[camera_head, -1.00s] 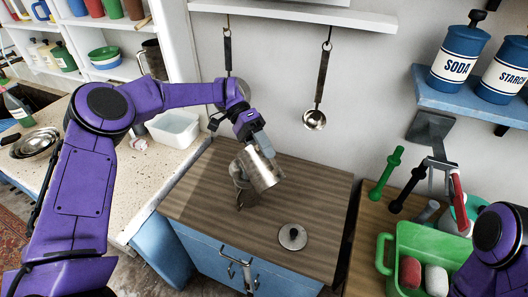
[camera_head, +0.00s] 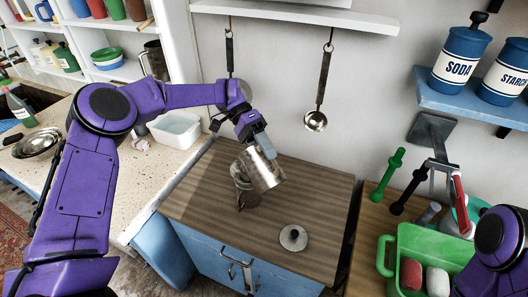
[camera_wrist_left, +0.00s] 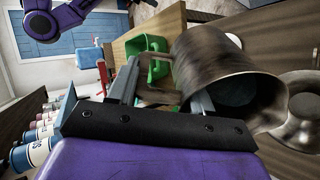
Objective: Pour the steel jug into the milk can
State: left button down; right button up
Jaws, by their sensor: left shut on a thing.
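The steel jug (camera_head: 264,172) is held tilted above the wooden cabinet top. My left gripper (camera_head: 262,148) is shut on it. In the left wrist view the jug (camera_wrist_left: 222,62) fills the upper middle, its dark mouth tipped towards the can's flared rim. The milk can (camera_head: 245,192) stands upright on the cabinet, partly behind the jug; its rim shows at the right of the left wrist view (camera_wrist_left: 306,108). I cannot tell whether anything is flowing.
A round metal lid (camera_head: 293,238) lies on the cabinet top (camera_head: 320,200), right of the can. A ladle (camera_head: 318,95) hangs on the wall behind. A green basin (camera_head: 400,255) with sponges stands at the right. The cabinet's right part is clear.

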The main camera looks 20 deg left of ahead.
aim_at(260, 152)
pick_arm(q)
jog(key=shift+a, duration=0.1)
jog(key=shift+w+a+g+h, duration=0.25)
jog(key=shift+a+g+h, duration=0.05)
jog(key=shift+h, duration=0.2)
jog(key=shift+f, duration=0.15)
dwell(1.2)
jog(key=shift+w+a, duration=0.1)
jog(key=shift+a, duration=0.05)
jog(key=shift+w+a+f+g+h+b, duration=0.1)
jog(key=shift+w+a+g+h+b, duration=0.15)
jog(key=shift+h+b, duration=0.25)
jog(key=shift+s, duration=0.1)
dwell(0.9)
jog(key=shift+a+f+b, duration=0.2)
jog(key=shift+f+b, duration=0.05)
jog(key=shift+b, duration=0.2)
jog(key=shift+w+a+g+h+b, duration=0.3)
jog(key=shift+g+h+b, duration=0.1)
jog(key=shift+h, duration=0.1)
